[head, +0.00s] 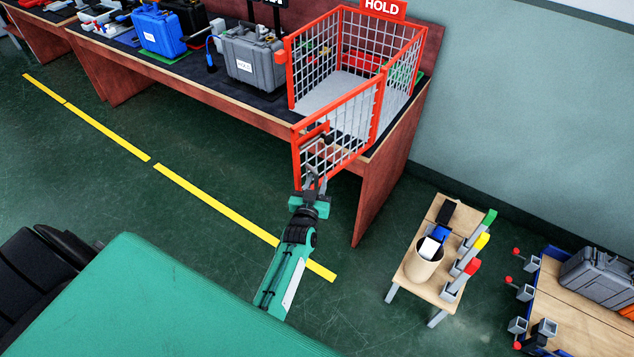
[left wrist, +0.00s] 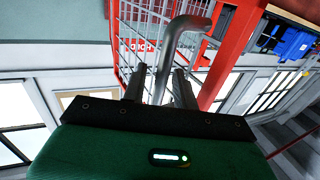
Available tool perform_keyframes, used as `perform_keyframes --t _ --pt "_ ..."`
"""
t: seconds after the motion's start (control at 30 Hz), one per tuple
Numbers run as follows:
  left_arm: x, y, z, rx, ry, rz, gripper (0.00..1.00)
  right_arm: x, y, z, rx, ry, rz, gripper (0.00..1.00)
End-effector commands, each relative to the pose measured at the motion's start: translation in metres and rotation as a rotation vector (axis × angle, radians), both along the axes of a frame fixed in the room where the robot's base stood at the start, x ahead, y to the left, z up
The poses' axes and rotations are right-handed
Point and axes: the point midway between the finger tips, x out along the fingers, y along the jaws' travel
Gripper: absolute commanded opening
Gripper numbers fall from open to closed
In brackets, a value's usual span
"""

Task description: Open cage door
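The cage (head: 417,62) has a red frame, grey wire mesh and a HOLD sign, and stands on the workbench. Its door (head: 345,135) stands ajar, joined at the right front post, with its free left end swung out past the bench edge. My left gripper (head: 313,180) is at the lower free end of the door. In the left wrist view a grey bent handle (left wrist: 188,24) runs between the two fingers of my left gripper (left wrist: 158,85). The fingers stand apart, with a gap beside the handle; contact is unclear. My right gripper is not in view.
Grey (head: 255,62) and blue (head: 158,30) cases stand on the bench (head: 200,82) left of the cage. A small wooden stand (head: 412,290) with a cup and coloured blocks is at lower right. Open green floor lies before the bench.

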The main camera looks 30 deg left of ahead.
Motion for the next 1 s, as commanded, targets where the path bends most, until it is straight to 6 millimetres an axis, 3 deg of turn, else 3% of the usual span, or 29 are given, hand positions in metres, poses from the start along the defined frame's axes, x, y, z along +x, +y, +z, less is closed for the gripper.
perform_keyframes --t 0.17,0.6,0.8,1.0 --pt "-0.019 -0.005 0.002 0.0 0.003 0.0 0.29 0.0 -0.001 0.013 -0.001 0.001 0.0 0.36" --pt "-0.106 -0.028 0.003 0.0 0.002 -0.002 0.29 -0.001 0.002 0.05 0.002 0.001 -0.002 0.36" --pt "-0.126 -0.034 0.001 0.001 0.0 -0.002 0.29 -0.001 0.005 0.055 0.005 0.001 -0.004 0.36" --pt "-0.131 -0.035 0.0 0.001 0.0 -0.002 0.29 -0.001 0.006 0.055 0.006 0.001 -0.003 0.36"
